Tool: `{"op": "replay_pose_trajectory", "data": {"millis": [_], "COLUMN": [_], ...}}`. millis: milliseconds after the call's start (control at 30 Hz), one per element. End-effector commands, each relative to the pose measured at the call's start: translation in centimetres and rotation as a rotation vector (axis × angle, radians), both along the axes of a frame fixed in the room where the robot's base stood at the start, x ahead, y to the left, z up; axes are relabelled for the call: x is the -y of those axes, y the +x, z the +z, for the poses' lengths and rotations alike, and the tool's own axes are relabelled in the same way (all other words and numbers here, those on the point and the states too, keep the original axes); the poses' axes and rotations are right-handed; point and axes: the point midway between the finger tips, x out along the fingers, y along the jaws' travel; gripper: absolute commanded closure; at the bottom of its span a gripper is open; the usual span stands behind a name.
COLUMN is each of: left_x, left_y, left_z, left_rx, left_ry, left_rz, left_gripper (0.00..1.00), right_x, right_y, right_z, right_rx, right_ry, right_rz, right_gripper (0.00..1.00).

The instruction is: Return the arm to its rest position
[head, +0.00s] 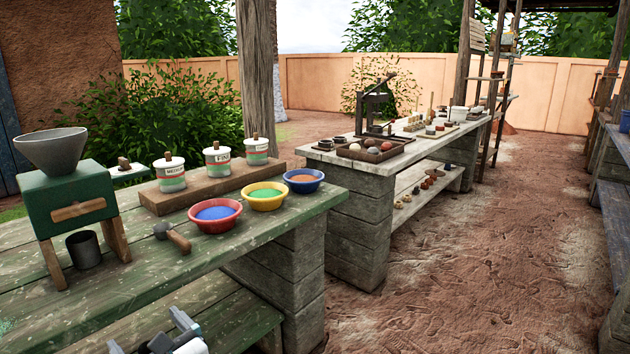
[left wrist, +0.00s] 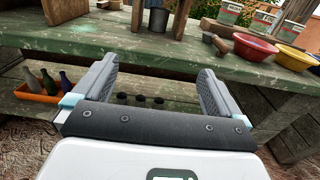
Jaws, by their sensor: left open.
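My left gripper (head: 181,325) shows at the bottom edge of the head view, low in front of the green bench (head: 120,300). In the left wrist view the two fingers of this gripper (left wrist: 155,85) stand wide apart with nothing between them. The bench's front edge and lower shelf show beyond the fingers. Most of the left arm is outside the head view. My right gripper is not in either view.
On the bench stand a green hopper mill (head: 70,200), a dark cup (head: 84,250), a scoop (head: 175,237), lidded tins and bowls of red (head: 215,214), yellow (head: 264,196) and blue (head: 303,181). An orange tray (left wrist: 48,95) holds bottles below. The dirt aisle (head: 470,260) is clear.

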Motion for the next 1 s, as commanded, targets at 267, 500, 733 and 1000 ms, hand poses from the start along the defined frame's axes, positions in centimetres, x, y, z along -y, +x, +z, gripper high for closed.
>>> {"op": "replay_pose_trajectory", "data": {"millis": [267,500,733,1000], "left_x": [-3.1,-5.3,-4.1,5.4], "left_y": [0.2,0.4,0.2,-8.7], "left_z": [-3.7,-11.2,-22.5,-39.1], "left_rx": [-0.087,-0.276,-0.721,-1.435], "left_ry": [0.018,0.071,0.207,0.772], "left_rz": [0.067,0.038,-0.245,-1.258], "left_gripper": [0.01,0.01,0.01,0.01], "right_x": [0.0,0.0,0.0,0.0], "right_y": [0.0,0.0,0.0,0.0], "right_z": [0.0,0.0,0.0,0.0], "right_rx": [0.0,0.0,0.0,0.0], "right_ry": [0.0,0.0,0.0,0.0], "right_rz": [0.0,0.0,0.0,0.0], "right_gripper": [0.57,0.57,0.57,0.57]}}
